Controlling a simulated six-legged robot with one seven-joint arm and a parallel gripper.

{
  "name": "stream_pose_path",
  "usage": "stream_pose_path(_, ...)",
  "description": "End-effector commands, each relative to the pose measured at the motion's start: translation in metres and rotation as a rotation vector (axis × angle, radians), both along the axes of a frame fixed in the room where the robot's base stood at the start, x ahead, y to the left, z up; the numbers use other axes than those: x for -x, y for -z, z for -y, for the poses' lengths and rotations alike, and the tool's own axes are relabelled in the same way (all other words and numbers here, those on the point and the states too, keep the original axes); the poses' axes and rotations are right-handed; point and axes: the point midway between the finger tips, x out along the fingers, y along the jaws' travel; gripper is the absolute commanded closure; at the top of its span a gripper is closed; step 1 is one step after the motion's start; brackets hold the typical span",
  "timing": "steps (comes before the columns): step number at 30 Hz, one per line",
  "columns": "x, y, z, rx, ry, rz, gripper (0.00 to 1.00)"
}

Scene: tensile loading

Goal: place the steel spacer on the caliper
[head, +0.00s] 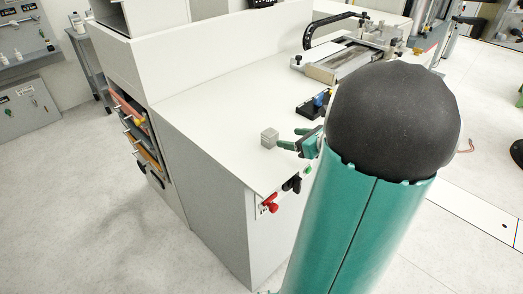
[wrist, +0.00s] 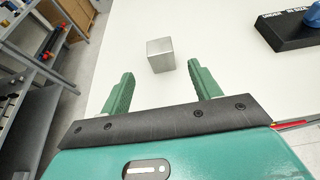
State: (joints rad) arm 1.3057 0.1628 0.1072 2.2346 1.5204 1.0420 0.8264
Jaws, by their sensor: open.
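The steel spacer, a small grey metal cube (head: 269,137), sits on the white bench top near its front edge. In the wrist view the steel spacer (wrist: 160,54) lies just beyond the fingertips, roughly centred between them. My gripper (head: 291,138) is open, its green fingers pointing at the cube from the right in the head view. In the wrist view my gripper (wrist: 161,74) has nothing between its fingers. I cannot pick out the caliper for certain in either view; my arm hides part of the bench.
A black lettered block (wrist: 290,31) with a blue item stands right of the cube, and the same block (head: 309,108) shows in the head view. A machine with a black curved frame (head: 329,29) is at the back. Red (head: 270,203) and black knobs are on the bench front.

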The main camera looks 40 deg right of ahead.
Motion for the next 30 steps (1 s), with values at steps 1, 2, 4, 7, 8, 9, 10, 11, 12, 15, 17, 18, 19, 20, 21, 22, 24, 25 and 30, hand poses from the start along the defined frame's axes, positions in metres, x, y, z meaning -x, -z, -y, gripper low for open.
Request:
stream_pose_path(1,0.000,0.000,0.000,0.000,0.000,0.000,0.37)
stream_pose_path(2,0.000,0.000,0.000,0.000,-0.001,0.000,0.37)
stream_pose_path(4,-0.002,-0.001,-0.005,0.011,-0.018,-0.006,0.37)
stream_pose_path(7,-0.013,-0.006,-0.030,0.079,-0.109,-0.034,0.37)
stream_pose_path(8,-0.018,-0.007,-0.043,0.113,-0.157,-0.048,0.37)
stream_pose_path(9,-0.025,-0.010,-0.063,0.170,-0.233,-0.069,0.37)
stream_pose_path(10,-0.030,-0.013,-0.080,0.221,-0.299,-0.085,0.37)
stream_pose_path(11,-0.034,-0.015,-0.098,0.277,-0.370,-0.101,0.37)
stream_pose_path(12,-0.038,-0.018,-0.124,0.358,-0.473,-0.123,0.37)
stream_pose_path(15,-0.039,-0.024,-0.183,0.573,-0.728,-0.163,0.37)
stream_pose_path(17,-0.034,-0.026,-0.215,0.707,-0.877,-0.177,0.37)
stream_pose_path(18,-0.030,-0.028,-0.234,0.796,-0.975,-0.182,0.37)
stream_pose_path(19,-0.026,-0.029,-0.248,0.865,-1.048,-0.184,0.37)
stream_pose_path(20,-0.022,-0.031,-0.261,0.933,-1.119,-0.184,0.37)
stream_pose_path(21,-0.016,-0.032,-0.276,1.028,-1.211,-0.181,0.37)
stream_pose_path(22,-0.010,-0.034,-0.287,1.100,-1.281,-0.178,0.37)
stream_pose_path(24,0.002,-0.037,-0.309,1.268,-1.434,-0.163,0.37)
stream_pose_path(25,0.008,-0.039,-0.317,1.342,-1.498,-0.155,0.37)
stream_pose_path(30,0.039,-0.051,-0.352,1.781,-1.824,-0.078,0.37)
